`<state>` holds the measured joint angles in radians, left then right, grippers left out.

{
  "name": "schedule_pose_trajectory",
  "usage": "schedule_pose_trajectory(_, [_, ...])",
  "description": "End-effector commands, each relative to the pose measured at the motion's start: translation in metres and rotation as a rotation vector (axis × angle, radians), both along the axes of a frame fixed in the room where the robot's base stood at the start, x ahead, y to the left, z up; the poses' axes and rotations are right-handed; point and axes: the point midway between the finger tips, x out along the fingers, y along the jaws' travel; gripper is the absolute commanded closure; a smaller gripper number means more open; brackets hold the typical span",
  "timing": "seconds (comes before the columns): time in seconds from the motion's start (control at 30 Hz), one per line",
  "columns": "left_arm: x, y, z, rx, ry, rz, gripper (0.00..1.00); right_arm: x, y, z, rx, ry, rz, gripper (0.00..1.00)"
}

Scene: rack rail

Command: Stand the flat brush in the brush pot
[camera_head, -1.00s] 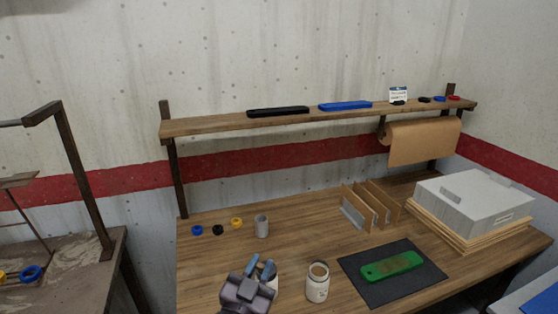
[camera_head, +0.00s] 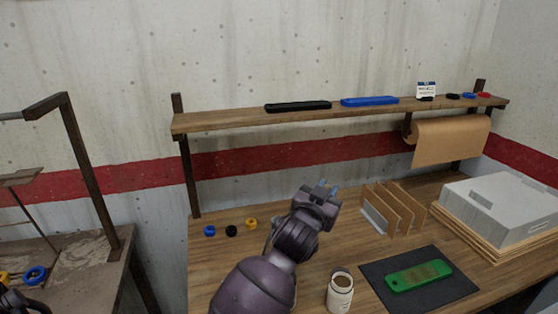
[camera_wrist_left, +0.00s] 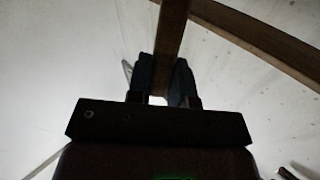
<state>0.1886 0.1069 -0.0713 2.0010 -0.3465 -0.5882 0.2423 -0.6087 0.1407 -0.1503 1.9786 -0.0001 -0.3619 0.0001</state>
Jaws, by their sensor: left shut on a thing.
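My left gripper (camera_head: 328,189) is raised over the middle of the worktop, its blue fingertips pointing away toward the wall. In the left wrist view its fingers (camera_wrist_left: 165,85) are shut on a dark brown strip (camera_wrist_left: 172,35), which I take for the flat brush. The brush does not show clearly in the head view. A cream jar (camera_head: 340,291) with a label and an open, brownish top stands upright at the front of the worktop. I cannot tell whether it is the brush pot. The grey cup is hidden behind my left arm. My right gripper is not in view.
A wooden shelf (camera_head: 225,122) with a black and a blue case spans the back. Upright dividers (camera_head: 398,208) stand right of my gripper. A green case (camera_head: 418,275) lies on a dark mat (camera_head: 452,290). A grey box (camera_head: 500,212) is at the right. Small coloured rings lie left of my arm.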

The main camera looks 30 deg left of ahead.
Motion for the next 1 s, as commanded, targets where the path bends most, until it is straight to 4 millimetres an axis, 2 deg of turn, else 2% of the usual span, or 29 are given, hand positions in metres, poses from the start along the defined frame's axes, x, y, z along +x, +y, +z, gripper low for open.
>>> schedule_pose_trajectory(0.03, [0.016,0.009,0.015,-0.003,0.008,0.026,1.00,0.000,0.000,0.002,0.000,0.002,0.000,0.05])
schedule_pose_trajectory(0.17, [0.053,0.040,0.039,-0.028,0.043,0.120,1.00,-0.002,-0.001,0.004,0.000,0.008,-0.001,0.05])
schedule_pose_trajectory(0.23, [0.073,0.062,0.049,-0.050,0.064,0.188,1.00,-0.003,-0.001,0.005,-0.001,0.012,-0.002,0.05])
schedule_pose_trajectory(0.33, [0.100,0.101,0.054,-0.099,0.106,0.315,1.00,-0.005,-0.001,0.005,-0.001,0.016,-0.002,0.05])
schedule_pose_trajectory(0.4, [0.112,0.128,0.045,-0.138,0.139,0.413,1.00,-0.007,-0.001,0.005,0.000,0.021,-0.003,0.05])
schedule_pose_trajectory(0.5, [0.118,0.161,0.022,-0.191,0.187,0.552,1.00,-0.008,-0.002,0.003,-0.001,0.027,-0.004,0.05])
schedule_pose_trajectory(0.63, [0.112,0.188,-0.007,-0.250,0.225,0.697,1.00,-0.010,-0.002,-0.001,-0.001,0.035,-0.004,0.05])
schedule_pose_trajectory(0.73, [0.105,0.197,-0.019,-0.291,0.243,0.769,1.00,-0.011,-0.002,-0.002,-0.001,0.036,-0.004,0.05])
schedule_pose_trajectory(1.0, [0.101,0.200,-0.028,-0.322,0.260,0.803,1.00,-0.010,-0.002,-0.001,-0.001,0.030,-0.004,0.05])
